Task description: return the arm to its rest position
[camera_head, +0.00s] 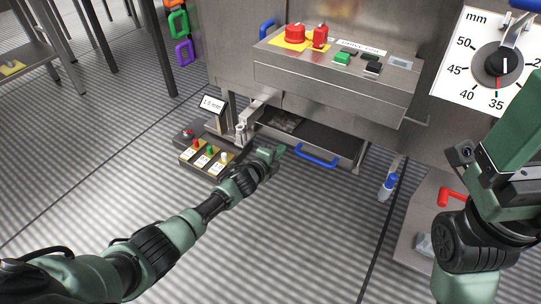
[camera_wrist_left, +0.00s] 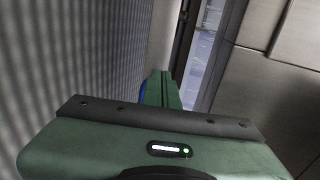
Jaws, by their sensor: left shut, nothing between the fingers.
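My left arm reaches from the lower left of the head view toward the machine. Its gripper (camera_head: 274,154) is beside the open drawer's left front, close to the blue drawer handle (camera_head: 316,158); I cannot tell whether it touches the drawer. In the left wrist view the green fingers (camera_wrist_left: 161,90) are together and hold nothing, with a bit of blue behind them. My right arm stands raised at the right of the head view. Its green gripper body (camera_head: 512,135) runs to the picture's edge, and its fingertips do not show.
A button box (camera_head: 207,158) is on the left, below a small display (camera_head: 213,104). The metal machine (camera_head: 335,88) carries red, green and black controls. A dial (camera_head: 497,62) hangs at upper right. A blue-capped bottle (camera_head: 389,185) is right of the drawer.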

